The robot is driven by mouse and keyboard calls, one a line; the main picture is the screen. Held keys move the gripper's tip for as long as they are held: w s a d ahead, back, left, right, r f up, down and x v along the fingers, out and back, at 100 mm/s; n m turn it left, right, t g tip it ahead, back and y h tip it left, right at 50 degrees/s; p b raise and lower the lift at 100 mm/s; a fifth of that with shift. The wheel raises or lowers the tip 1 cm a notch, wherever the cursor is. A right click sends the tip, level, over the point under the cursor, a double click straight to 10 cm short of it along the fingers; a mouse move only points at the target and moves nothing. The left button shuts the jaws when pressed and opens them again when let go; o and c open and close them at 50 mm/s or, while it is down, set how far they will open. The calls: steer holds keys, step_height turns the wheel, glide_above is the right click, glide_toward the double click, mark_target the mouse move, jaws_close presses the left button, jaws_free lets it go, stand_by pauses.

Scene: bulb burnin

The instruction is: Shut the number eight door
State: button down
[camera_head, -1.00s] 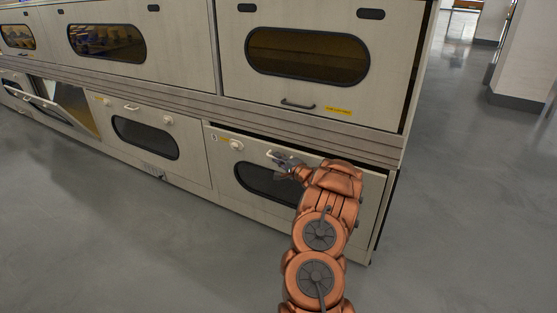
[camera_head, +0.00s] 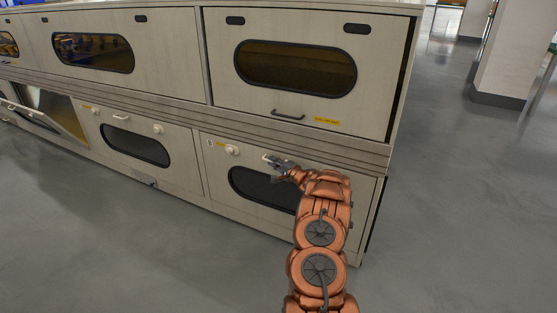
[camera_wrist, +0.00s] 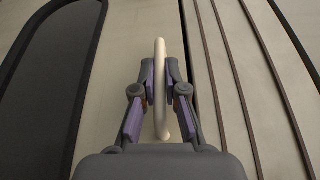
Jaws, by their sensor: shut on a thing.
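The lower right door (camera_head: 222,176) has a dark oval window, a round white knob (camera_head: 232,150) and a small label (camera_head: 211,143) at its upper left, too small to read for certain. Its front now looks about level with the cabinet face, with no clear gap along its top edge. My gripper (camera_head: 278,164) is at the top of this door, shut on its pale handle (camera_head: 267,157). In the wrist view the handle (camera_wrist: 160,70) stands between the two fingers (camera_wrist: 160,88). My arm hides the right part of the door.
Another lower door (camera_head: 62,112) hangs tilted open at the far left. The lower door between (camera_head: 180,165) looks shut. An upper door (camera_head: 225,85) with a dark handle sits above. Grey floor (camera_head: 120,250) is clear in front, and a white pillar (camera_head: 510,60) stands at the right.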

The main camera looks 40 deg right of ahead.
steer(key=shift+d+p, duration=0.3)
steer(key=shift+d, duration=0.25)
steer(key=c, duration=1.5)
jaws_free()
steer(key=shift+d, duration=0.1)
steer(key=shift+o, duration=1.4)
steer(key=shift+a, duration=0.2)
steer(key=shift+w, duration=0.1)
steer(key=shift+a, duration=0.1)
steer(key=s, duration=1.2)
steer(key=shift+a+r, duration=0.2)
steer(key=shift+r, duration=0.05)
